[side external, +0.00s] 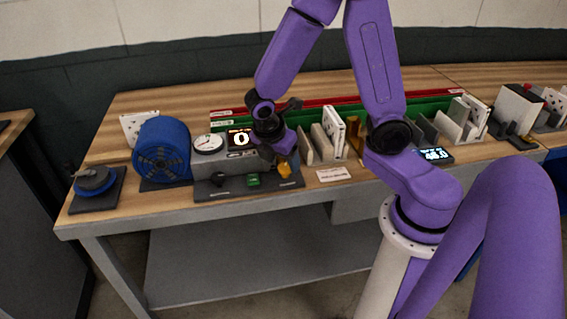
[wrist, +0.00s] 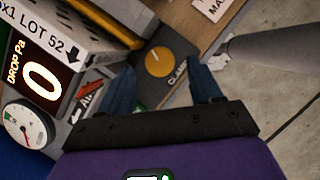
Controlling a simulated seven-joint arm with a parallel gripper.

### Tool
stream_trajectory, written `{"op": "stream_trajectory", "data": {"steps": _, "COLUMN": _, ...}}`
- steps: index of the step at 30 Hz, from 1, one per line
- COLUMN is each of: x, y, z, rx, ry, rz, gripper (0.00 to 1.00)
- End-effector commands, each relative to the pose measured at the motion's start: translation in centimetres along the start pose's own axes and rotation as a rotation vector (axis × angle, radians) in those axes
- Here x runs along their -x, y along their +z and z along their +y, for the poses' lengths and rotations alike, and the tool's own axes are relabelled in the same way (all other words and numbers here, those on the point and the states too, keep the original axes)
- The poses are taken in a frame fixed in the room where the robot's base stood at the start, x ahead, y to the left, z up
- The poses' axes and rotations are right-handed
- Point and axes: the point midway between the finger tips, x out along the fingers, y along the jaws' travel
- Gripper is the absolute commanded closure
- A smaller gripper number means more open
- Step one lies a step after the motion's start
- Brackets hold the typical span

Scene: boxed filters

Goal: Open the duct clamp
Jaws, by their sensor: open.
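The duct clamp shows in the wrist view as a round yellow knob (wrist: 158,62) on a dark plate (wrist: 177,48) lettered with what reads as "CLAMP". In the side external view the yellow knob (side external: 285,170) is at the right end of the dark base in front of the grey duct (side external: 228,166). My gripper (wrist: 163,82) is open, with its two blue fingers apart and nothing between them. The knob appears between and just beyond the fingertips in the wrist view. In the side external view my gripper (side external: 283,154) is close above the knob; I cannot tell whether they touch.
A display reading 0 (side external: 239,139) and a round gauge (side external: 208,143) stand left of my gripper. A blue blower (side external: 162,150) is further left. Upright filters and panels (side external: 334,130) stand close on the right. A green knob (side external: 253,180) is on the base.

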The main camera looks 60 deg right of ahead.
Motion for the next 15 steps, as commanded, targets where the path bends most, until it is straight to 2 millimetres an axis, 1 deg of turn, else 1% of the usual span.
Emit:
{"op": "stream_trajectory", "data": {"steps": 1, "x": -0.7, "y": 0.1, "z": 0.0, "rx": -0.001, "ry": -0.003, "rz": -0.003, "gripper": 0.36}}
{"op": "stream_trajectory", "data": {"steps": 6, "x": -1.9, "y": 0.0, "z": 0.0, "rx": -0.001, "ry": -0.001, "rz": -0.001, "gripper": 0.36}}
{"op": "stream_trajectory", "data": {"steps": 15, "x": -2.4, "y": 0.0, "z": 0.0, "rx": -0.001, "ry": 0.000, "rz": 0.001, "gripper": 0.36}}
